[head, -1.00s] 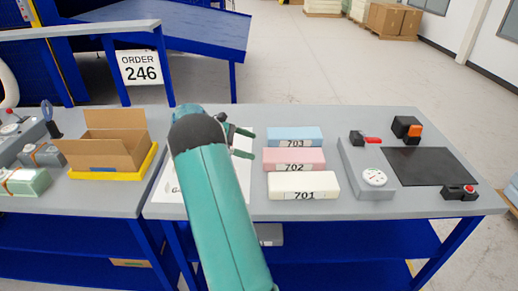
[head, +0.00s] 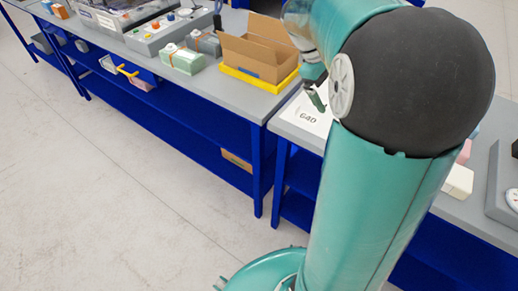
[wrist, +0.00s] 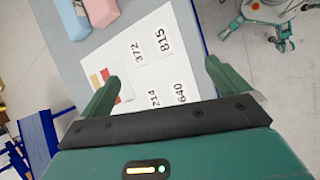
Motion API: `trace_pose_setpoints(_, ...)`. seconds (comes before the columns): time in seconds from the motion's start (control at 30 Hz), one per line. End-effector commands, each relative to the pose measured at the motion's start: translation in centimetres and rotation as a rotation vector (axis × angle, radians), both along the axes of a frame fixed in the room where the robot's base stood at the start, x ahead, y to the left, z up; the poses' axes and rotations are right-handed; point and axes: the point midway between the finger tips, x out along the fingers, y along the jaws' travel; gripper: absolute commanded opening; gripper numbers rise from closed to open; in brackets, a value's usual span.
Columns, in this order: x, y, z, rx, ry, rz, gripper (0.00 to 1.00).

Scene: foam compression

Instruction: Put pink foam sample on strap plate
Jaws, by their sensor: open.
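The pink foam sample (wrist: 101,10) shows at the top of the wrist view beside a blue foam block (wrist: 73,16). Only a sliver of pink foam (head: 464,152) shows behind my arm in the head view. My gripper (wrist: 160,88) is open and empty above a white printed sheet, apart from the foam. In the head view my gripper (head: 316,97) is partly hidden by my arm.
An open cardboard box (head: 258,50) stands in a yellow tray (head: 262,85). The white sheet (head: 303,116) lies on the near table. A cream block (head: 458,181) and a grey gauge stand (head: 497,190) lie right of my arm. The floor at front left is clear.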

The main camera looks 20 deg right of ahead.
Motion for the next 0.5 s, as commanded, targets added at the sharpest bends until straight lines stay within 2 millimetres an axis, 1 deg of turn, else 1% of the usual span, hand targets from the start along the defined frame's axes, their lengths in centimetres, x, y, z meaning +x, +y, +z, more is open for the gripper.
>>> trace_pose_setpoints(0.03,-0.6,2.3,0.8,0.017,-0.068,0.0,1.0)
trace_pose_setpoints(0.1,-1.3,5.3,1.3,0.047,-0.158,-0.01,1.0)
trace_pose_setpoints(0.17,-2.1,7.7,1.8,0.078,-0.236,-0.02,1.0)
trace_pose_setpoints(0.2,-2.7,9.4,1.9,0.1,-0.285,-0.028,1.0)
trace_pose_setpoints(0.37,-5.4,15.5,2.3,0.204,-0.474,-0.067,1.0)
trace_pose_setpoints(0.4,-6.1,16.9,2.3,0.234,-0.518,-0.078,1.0)
trace_pose_setpoints(0.5,-8.1,20.3,2.1,0.313,-0.624,-0.112,1.0)
